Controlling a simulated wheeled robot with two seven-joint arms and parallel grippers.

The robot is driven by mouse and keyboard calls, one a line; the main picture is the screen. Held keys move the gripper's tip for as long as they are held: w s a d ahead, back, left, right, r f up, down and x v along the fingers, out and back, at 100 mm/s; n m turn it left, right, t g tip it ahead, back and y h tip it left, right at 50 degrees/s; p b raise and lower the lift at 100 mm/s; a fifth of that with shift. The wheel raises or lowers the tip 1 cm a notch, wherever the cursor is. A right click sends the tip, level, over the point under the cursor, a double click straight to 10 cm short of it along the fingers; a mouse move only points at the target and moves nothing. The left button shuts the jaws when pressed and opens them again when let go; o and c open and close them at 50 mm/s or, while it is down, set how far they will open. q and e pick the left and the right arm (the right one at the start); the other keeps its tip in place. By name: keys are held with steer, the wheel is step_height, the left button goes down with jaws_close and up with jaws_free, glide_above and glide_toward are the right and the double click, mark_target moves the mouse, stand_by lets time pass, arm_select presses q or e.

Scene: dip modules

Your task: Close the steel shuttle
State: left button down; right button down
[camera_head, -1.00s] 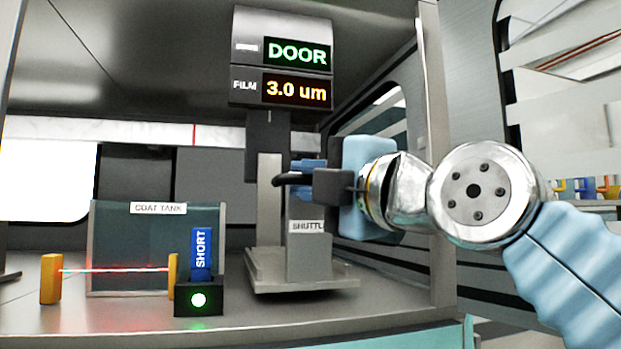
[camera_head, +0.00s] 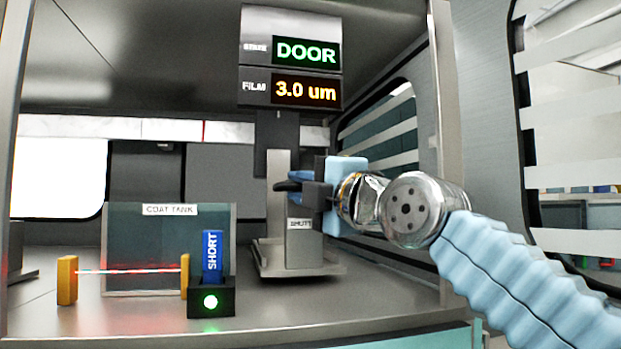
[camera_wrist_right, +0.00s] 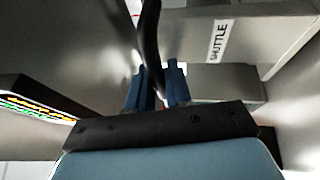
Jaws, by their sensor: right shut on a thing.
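The steel shuttle (camera_head: 304,252) is an upright grey block with a SHUTTLE label on a flat base, inside the cabinet and right of the coat tank. It also shows in the right wrist view (camera_wrist_right: 240,48). A dark curved handle (camera_wrist_right: 150,45) sticks out from it. My right gripper (camera_wrist_right: 162,88) is shut on the handle, with its blue fingers on either side of the bar. In the head view the right gripper (camera_head: 300,184) partly hides the handle and the upper shuttle. My left gripper is not in view.
The coat tank (camera_head: 125,250) stands left, with a red beam between two orange posts (camera_head: 67,281) before it. A blue SHORT module (camera_head: 212,252) sits in a black holder (camera_head: 211,300) with a green light. The display (camera_head: 291,68) above reads DOOR and 3.0 um.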

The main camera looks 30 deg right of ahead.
steer(key=shift+d, duration=0.1)
steer(key=c, duration=1.5)
jaws_free()
steer(key=shift+o, duration=0.5)
steer(key=shift+w, duration=0.15)
